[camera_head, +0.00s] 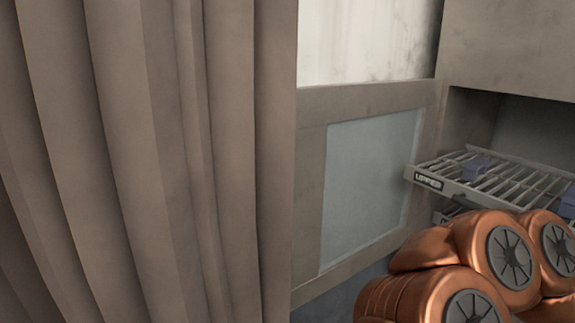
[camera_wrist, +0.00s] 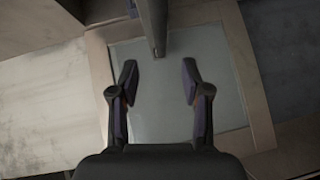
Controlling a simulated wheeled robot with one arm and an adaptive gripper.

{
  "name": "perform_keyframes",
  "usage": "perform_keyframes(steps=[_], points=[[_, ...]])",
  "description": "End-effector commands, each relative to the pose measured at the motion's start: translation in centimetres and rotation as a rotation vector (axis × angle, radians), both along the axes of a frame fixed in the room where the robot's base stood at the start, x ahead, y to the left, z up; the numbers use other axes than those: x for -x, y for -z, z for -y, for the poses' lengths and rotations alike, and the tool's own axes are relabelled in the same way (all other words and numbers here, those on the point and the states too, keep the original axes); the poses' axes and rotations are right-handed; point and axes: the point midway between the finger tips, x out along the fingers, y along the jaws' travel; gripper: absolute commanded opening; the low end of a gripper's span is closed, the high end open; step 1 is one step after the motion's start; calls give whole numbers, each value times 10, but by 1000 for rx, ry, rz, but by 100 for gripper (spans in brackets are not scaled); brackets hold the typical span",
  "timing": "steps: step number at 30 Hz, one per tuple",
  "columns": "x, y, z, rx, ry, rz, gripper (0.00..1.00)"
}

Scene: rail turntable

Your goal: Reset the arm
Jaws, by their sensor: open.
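My gripper (camera_wrist: 160,82) shows in the wrist view with its two dark fingers spread apart. It is open, and nothing is between the fingertips. Beyond it is a framed panel of pale glass (camera_wrist: 160,115), which also shows in the head view (camera_head: 370,185). My copper-coloured arm links fill the lower right of the head view. The gripper itself is not visible in the head view.
A brown curtain (camera_head: 150,160) fills the left of the head view. At the right, a wire rack (camera_head: 500,185) labelled "UPPER" juts from an open cabinet (camera_head: 530,125), close above my arm. Another rack shows partly below it. A grey bar (camera_wrist: 152,25) reaches toward the fingertips.

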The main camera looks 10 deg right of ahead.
Motion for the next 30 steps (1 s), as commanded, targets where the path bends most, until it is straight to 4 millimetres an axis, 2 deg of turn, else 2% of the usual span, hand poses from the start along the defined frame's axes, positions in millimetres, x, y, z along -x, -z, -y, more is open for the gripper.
perform_keyframes(steps=[5, 12, 18, 23, 30], points=[[-7, -13, 2, -7, 53, 10, 47], [-15, -35, 4, -87, 235, 41, 47], [-14, -41, -6, -214, 384, 66, 47], [-9, -31, -24, -348, 495, 61, 47], [2, 1, -72, -586, 634, -2, 47]])
